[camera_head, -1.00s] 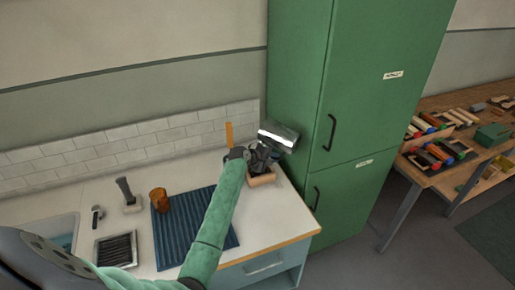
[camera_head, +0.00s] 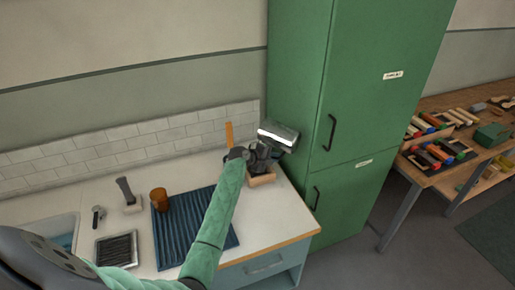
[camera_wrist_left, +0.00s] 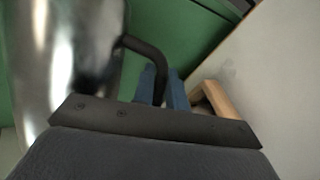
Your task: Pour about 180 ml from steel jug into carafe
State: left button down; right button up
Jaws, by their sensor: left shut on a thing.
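The steel jug (camera_head: 279,135) is tilted well over in the head view, in front of the green cabinet at the counter's right end. It fills the left side of the left wrist view (camera_wrist_left: 62,60), where its black handle (camera_wrist_left: 150,58) shows. My left gripper (camera_head: 262,157) is shut on that handle, between blue fingertips in the wrist view (camera_wrist_left: 163,88). The jug is held above the counter. An amber vessel (camera_head: 159,200) stands upright on the blue ribbed mat, left of my arm. I cannot tell whether it is the carafe. No liquid stream shows. My right gripper is out of view.
A wooden-edged holder (camera_head: 262,180) sits just below the gripper. The blue ribbed mat (camera_head: 170,245), a sink (camera_head: 62,225) and a drain tray (camera_head: 116,250) lie to the left. The tall green cabinet (camera_head: 297,75) is close behind and right. The front right counter is clear.

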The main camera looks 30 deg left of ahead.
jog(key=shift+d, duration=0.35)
pick_arm(q)
jog(key=shift+a+f+m+y+b, duration=0.1)
jog(key=shift+f+m+y+b, duration=0.25)
jog(key=shift+f+b, duration=0.4)
jog(key=shift+a+f+m+y, duration=0.35)
jog(key=shift+f+m+y, duration=0.45)
jog(key=shift+y, duration=0.35)
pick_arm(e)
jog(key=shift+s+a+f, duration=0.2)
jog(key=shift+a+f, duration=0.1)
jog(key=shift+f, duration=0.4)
pick_arm(q)
jog(key=shift+r, duration=0.1)
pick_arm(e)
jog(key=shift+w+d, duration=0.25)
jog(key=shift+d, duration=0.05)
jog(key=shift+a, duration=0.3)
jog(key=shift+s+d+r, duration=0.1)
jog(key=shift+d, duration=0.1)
